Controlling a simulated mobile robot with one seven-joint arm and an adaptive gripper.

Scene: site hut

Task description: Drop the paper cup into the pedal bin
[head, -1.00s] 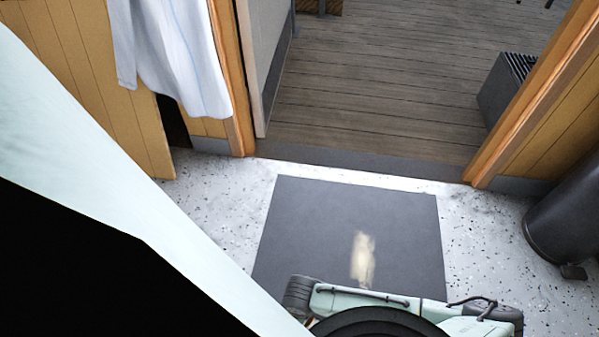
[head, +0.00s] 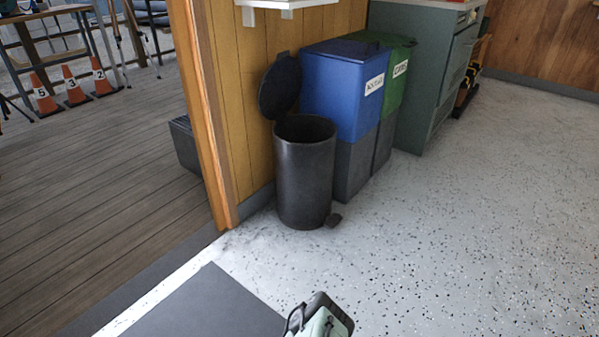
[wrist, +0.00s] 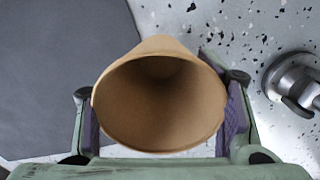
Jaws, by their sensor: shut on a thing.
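The paper cup (wrist: 160,105) is plain brown and shows in the wrist view with its open mouth facing the camera. My gripper (wrist: 162,110) is shut on it, with a purple pad on each side of the cup. The inside of the cup looks empty. The pedal bin (head: 305,180) is a black round bin in the head view, standing on the speckled floor by the wooden wall. Its lid (head: 280,86) is raised and its mouth is open.
A dark mat (head: 205,308) lies in front. The speckled floor (head: 450,230) at right is clear.

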